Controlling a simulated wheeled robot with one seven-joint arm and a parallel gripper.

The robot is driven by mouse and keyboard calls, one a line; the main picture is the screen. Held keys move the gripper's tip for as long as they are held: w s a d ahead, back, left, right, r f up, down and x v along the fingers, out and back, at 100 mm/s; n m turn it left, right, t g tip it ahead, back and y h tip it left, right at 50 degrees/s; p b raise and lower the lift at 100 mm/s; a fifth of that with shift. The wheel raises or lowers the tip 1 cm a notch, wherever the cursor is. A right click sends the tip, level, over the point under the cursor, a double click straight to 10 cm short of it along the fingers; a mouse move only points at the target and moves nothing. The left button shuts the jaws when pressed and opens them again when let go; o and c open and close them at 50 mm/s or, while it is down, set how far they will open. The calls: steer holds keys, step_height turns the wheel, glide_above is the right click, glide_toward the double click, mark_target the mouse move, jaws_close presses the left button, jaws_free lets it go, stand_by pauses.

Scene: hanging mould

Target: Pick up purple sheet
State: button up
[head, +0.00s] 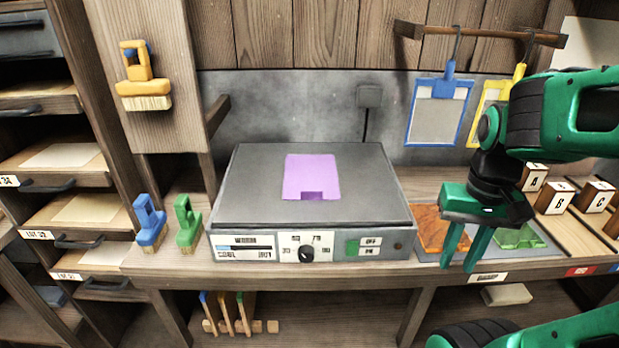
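The purple sheet (311,175) lies flat on the grey top of the hot plate (250,185) in the middle of the bench. A darker purple patch shows at its front edge. My green gripper (463,262) is to the right of the hot plate, with its two fingers pointing down and a gap between them. It looks empty and is apart from the sheet. It hangs in front of an orange sheet (430,228) and a green sheet (519,237) on a grey mat and partly hides them.
Blue (149,222) and green (187,222) brushes stand left of the hot plate. A yellow brush (142,78) hangs above. Blue (438,112) and yellow (490,105) frames hang from a rail at the back right. Lettered blocks (556,198) stand at the right.

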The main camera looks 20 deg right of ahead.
steer(key=w+a+r+n, duration=0.1)
steer(key=w+r+n, duration=0.1)
steer(key=n+t+y, duration=0.2)
steer(key=n+y, duration=0.2)
steer(key=n, duration=1.5)
glide_toward(322, 187)
steer(key=s+a+r, duration=0.2)
steer(key=s+r, duration=0.2)
steer(key=s, duration=0.1)
steer(key=x, duration=1)
steer(key=shift+w+f, duration=0.15)
steer(key=shift+f, duration=0.1)
jaws_close()
